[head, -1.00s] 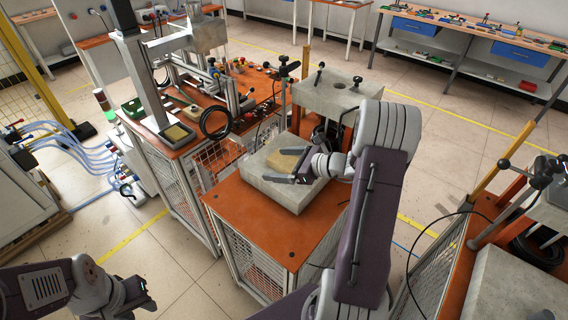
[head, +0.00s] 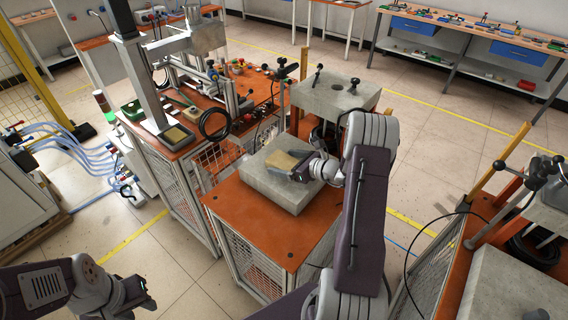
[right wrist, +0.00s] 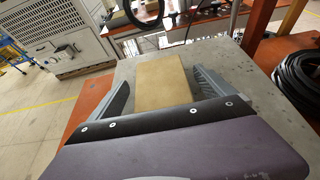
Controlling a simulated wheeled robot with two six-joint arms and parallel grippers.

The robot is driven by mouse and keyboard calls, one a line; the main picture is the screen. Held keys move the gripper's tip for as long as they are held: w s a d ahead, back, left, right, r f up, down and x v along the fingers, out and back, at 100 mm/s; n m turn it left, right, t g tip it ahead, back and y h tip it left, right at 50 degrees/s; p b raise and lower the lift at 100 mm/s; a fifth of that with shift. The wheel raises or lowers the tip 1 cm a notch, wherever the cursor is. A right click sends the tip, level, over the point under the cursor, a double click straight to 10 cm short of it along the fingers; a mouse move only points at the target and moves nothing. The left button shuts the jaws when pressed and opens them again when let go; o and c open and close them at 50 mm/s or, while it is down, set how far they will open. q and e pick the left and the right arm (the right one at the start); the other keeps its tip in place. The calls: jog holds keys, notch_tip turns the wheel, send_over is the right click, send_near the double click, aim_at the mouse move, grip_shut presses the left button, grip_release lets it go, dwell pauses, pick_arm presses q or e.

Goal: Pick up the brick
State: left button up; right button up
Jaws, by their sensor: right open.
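The brick (head: 282,161) is a tan flat block lying on a grey stone slab (head: 270,188) on an orange-topped table. It also shows in the right wrist view (right wrist: 162,80), ahead of my gripper. My right gripper (head: 291,169) is open just above the slab at the brick's near right side. In the right wrist view its two fingers (right wrist: 160,88) stand apart, one on each side of the brick's near part. I cannot tell whether they touch it. My left gripper (head: 138,296) is low at the lower left, over the floor; its fingers are too small to make out.
A press with a grey block (head: 335,90) stands right behind the slab. A workbench with a metal column (head: 138,70) and a coiled black cable (head: 214,123) is at the left. The front of the orange tabletop (head: 270,234) is bare.

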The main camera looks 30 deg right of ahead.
aim_at(284, 161)
jog(key=shift+w+a+f, duration=0.1)
jog(key=shift+w+f, duration=0.15)
jog(key=shift+w, duration=0.15)
jog(key=shift+s+r, duration=0.1)
jog(key=shift+s, duration=0.05)
jog(key=c, duration=1.7)
jog(key=shift+r, duration=0.5)
notch_tip(284, 161, up, 3)
jog(key=s+r, duration=0.2)
jog(key=s, duration=0.2)
jog(key=s+r, duration=0.2)
jog(key=s, duration=0.1)
jog(key=s+r, duration=0.3)
jog(key=s, duration=0.1)
jog(key=shift+s+d, duration=0.3)
